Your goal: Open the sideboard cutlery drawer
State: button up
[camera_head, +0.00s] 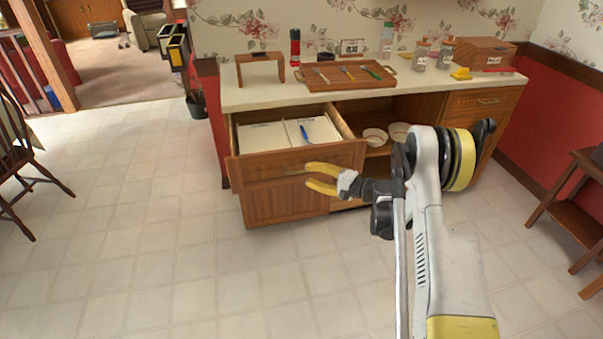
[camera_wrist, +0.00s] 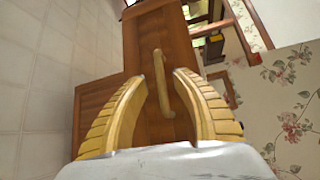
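The wooden sideboard (camera_head: 285,200) has its left drawer (camera_head: 250,162) pulled well out. White sheets or pads (camera_head: 262,136) and a blue pen (camera_head: 304,133) lie inside; I see no cutlery there. My gripper (camera_head: 308,177), with yellow fingers, is open in front of this drawer's front, at its right part near the handle. In the wrist view the drawer handle (camera_wrist: 163,82) lies between the spread fingers (camera_wrist: 160,85), with gaps on both sides. The right drawer (camera_head: 485,102) is closed. I cannot tell which drawer is the cutlery drawer.
On the sideboard top, a wooden board (camera_head: 345,75) holds several utensils. A wooden stand (camera_head: 260,68), red bottle (camera_head: 295,47), jars (camera_head: 421,55) and box (camera_head: 478,52) stand around it. Bowls (camera_head: 375,137) sit on the open middle shelf. The floor in front is clear; a side table (camera_head: 578,205) stands right.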

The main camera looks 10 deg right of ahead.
jog(key=v, duration=0.7)
jog(key=shift+s+d, duration=0.2)
jog(key=shift+s, duration=0.05)
jog(key=s+a+r+n+g+h, duration=0.25)
jog(key=s+a+r, duration=0.25)
jog(key=r, duration=0.4)
jog(key=s+a+r+n+g+h, duration=0.2)
jog(key=s+a+r+h, duration=0.1)
jog(key=s+a+r, duration=0.4)
jog(key=s+d+r+n+h, duration=0.1)
jog(key=s+d+n+h, duration=0.1)
jog(key=s, duration=0.9)
jog(key=s+d+r+n+h, duration=0.2)
jog(key=s+n+h, duration=0.2)
jog(key=s, duration=0.6)
jog(key=shift+s+r, duration=0.15)
jog(key=shift+s, duration=0.25)
